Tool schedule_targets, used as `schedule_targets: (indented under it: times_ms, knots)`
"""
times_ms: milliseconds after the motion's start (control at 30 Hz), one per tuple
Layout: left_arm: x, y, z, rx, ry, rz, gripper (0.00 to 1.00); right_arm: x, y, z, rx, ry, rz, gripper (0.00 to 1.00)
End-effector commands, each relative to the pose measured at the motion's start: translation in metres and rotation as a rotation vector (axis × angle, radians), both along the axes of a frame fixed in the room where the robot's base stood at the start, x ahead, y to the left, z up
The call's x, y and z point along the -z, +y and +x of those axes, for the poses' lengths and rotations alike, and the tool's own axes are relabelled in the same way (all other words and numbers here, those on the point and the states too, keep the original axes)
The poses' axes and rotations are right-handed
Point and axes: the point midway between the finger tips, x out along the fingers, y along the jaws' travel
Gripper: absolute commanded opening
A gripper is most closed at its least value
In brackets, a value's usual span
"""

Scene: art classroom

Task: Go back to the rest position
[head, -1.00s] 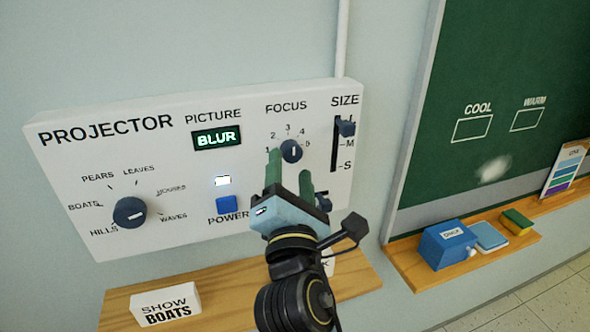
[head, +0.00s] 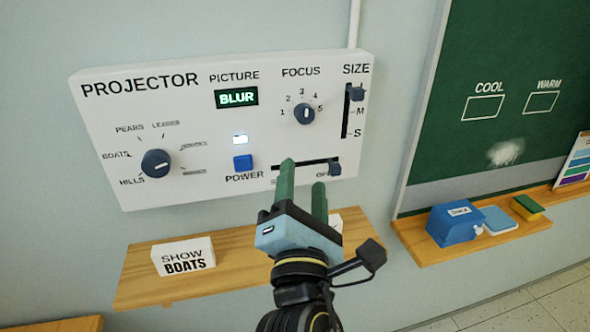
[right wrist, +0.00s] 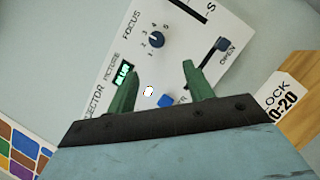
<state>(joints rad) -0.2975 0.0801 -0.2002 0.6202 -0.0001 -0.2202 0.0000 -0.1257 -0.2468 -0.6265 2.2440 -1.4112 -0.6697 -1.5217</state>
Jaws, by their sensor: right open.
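My right gripper (head: 302,188) is open and empty, its green fingers pointing up in front of the lower edge of the white projector panel (head: 200,105). In the right wrist view the two fingers (right wrist: 158,88) stand apart with the panel (right wrist: 130,45) behind them and nothing between them. In the head view they cover part of the lower slider slot, whose dark knob (head: 335,168) sits at the right end. The focus knob (head: 304,114) and blue power button (head: 243,162) are clear of the fingers. My left gripper is out of view.
The picture display (head: 237,97) reads BLUR. A wooden shelf (head: 230,272) below the panel holds a SHOW BOATS card (head: 183,256). At right, a ledge (head: 450,252) under the chalkboard (head: 505,60) carries a blue box (head: 455,226) and a sponge (head: 527,207).

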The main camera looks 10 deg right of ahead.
Motion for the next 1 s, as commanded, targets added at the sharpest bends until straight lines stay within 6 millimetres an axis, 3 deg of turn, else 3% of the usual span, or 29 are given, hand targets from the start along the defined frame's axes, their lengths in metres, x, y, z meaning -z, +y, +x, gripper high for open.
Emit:
schedule_targets:
  times_ms: [133,267,400,500,700,900,1000]
  knots:
    - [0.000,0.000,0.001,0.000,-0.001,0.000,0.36,0.045,-0.027,0.000,-0.001,0.108,0.225,0.52]
    - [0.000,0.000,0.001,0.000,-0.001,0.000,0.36,0.121,-0.069,-0.013,0.052,0.278,0.639,0.52]
    - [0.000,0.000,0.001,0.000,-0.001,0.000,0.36,0.200,-0.106,-0.049,0.201,0.442,1.120,0.52]
    - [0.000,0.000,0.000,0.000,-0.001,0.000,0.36,0.242,-0.122,-0.082,0.349,0.525,1.409,0.52]
    - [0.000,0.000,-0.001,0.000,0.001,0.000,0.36,0.287,-0.137,-0.143,0.651,0.619,1.793,0.52]
    - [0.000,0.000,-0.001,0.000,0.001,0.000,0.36,0.306,-0.144,-0.198,0.959,0.661,2.025,0.52]
    - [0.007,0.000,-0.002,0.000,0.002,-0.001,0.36,0.339,-0.142,-0.192,0.984,0.670,2.032,0.52]
